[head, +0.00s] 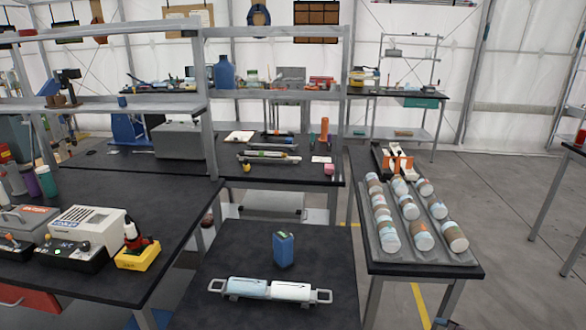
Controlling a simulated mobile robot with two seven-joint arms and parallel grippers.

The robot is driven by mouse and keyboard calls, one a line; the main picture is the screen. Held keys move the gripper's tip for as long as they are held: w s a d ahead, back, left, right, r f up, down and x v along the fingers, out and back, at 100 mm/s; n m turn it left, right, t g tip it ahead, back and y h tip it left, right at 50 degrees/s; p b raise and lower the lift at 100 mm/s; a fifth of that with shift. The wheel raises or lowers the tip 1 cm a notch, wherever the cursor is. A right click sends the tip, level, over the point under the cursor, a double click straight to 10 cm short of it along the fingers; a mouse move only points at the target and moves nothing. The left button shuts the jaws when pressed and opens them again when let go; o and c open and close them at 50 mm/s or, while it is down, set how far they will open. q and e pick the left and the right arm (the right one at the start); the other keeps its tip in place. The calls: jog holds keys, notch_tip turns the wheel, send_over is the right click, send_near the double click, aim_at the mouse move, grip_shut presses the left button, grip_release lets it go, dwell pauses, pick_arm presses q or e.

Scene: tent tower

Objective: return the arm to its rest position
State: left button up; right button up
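Neither of my grippers shows in the head view, and no part of my arms can be made out. A dark table (230,305) stands in the near middle. On it a blue container (284,250) stands upright. In front of the container lies a long tray with a handle at each end (322,295), holding white and pale blue cylinders (290,290). Nothing is seen touching either object.
A grey rack (462,259) of several white jars lies on the right table. The left table holds a white machine (85,228) and a yellow-based tool (137,258). A shelf frame (212,140) rises behind. Open floor (520,215) lies at the right.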

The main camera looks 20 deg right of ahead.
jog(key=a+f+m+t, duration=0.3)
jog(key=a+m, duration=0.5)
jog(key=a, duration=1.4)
pick_arm(q)
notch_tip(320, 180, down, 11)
jog(key=b, duration=1)
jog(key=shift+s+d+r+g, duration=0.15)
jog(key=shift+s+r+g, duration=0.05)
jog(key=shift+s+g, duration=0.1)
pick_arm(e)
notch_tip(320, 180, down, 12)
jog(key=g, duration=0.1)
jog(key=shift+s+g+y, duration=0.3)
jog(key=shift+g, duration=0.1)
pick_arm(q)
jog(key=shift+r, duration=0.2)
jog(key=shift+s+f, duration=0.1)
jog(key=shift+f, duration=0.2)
